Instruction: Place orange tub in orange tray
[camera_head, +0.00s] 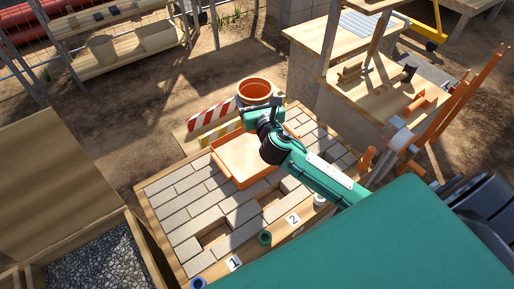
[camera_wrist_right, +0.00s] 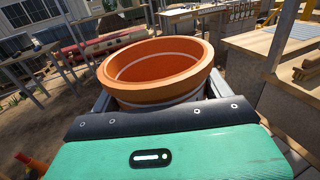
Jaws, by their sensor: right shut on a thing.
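The orange tub (camera_head: 256,89) is a round, open-topped pot held upright by my right gripper (camera_head: 257,112), above the far end of the paved board. In the right wrist view the orange tub (camera_wrist_right: 160,68) fills the middle, its rim tilted in the picture, with the jaws on either side of it. The orange tray (camera_head: 234,178) is a shallow square tray lying on the grey bricks. My right forearm covers the tray's right part. The tub is beyond the tray's far edge in the head view. My left gripper is not in view.
Red-and-white striped barrier boards (camera_head: 212,113) stand behind the brick surface. A wooden box of gravel (camera_head: 95,262) is at lower left. A wooden workbench (camera_head: 385,85) with tools stands at right. Numbered tags and small coloured cups line the board's front edge.

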